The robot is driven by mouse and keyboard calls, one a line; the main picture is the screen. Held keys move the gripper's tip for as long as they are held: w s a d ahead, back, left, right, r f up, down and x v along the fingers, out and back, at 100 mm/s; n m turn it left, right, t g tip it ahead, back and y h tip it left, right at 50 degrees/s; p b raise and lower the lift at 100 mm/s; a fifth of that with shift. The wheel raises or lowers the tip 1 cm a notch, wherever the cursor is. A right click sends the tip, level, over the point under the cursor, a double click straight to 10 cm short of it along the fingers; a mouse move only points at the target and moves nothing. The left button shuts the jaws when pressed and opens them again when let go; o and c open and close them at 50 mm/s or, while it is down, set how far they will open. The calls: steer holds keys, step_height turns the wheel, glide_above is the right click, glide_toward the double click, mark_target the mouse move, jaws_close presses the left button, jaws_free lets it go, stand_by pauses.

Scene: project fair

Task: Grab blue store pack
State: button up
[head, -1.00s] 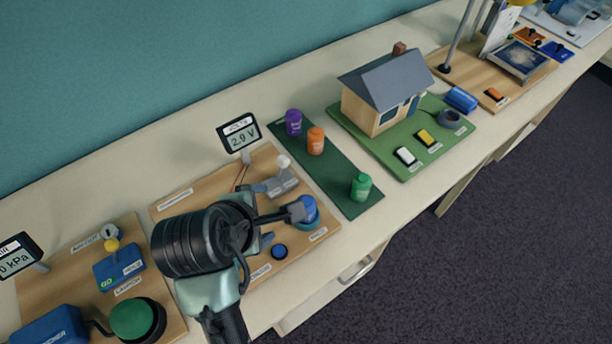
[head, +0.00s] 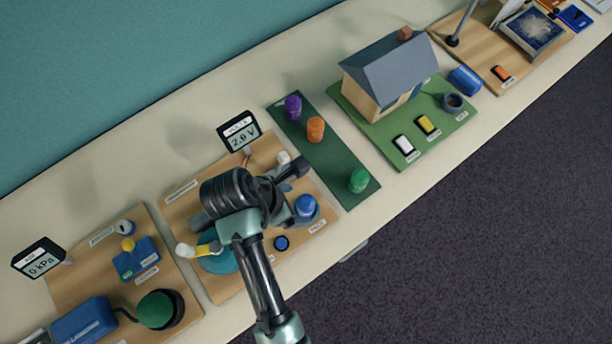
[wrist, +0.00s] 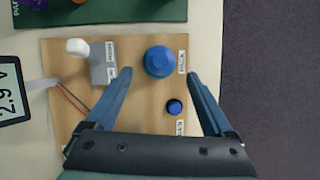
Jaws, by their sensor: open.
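A blue round pack (head: 306,205) stands upright on the wooden board with the volt display. My gripper (wrist: 159,76) is open and empty, one finger to each side of the pack with gaps at both sides. In the head view, the gripper (head: 291,190) is over the board, left of the pack, with part of it hidden behind the wrist.
A small blue button (wrist: 174,107) lies low between the fingers. A grey block with a white-tipped lever (wrist: 103,62) is beside the left finger. Purple (head: 293,107), orange (head: 316,129) and green (head: 358,180) packs stand on a green strip (head: 333,168). The volt display (head: 240,133) rises behind.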

mark_target(303, 203)
steer(key=shift+d+p+x, duration=0.15)
steer(key=shift+p+x, duration=0.1)
steer(key=shift+x, duration=1.15)
steer(key=shift+d+p+x, duration=0.15)
steer(key=shift+p+x, duration=0.05)
steer(key=shift+x, duration=1.25)
steer(key=shift+w+r, duration=0.1)
steer(key=shift+r, duration=0.1)
steer(key=shift+c, duration=0.4)
jaws_close()
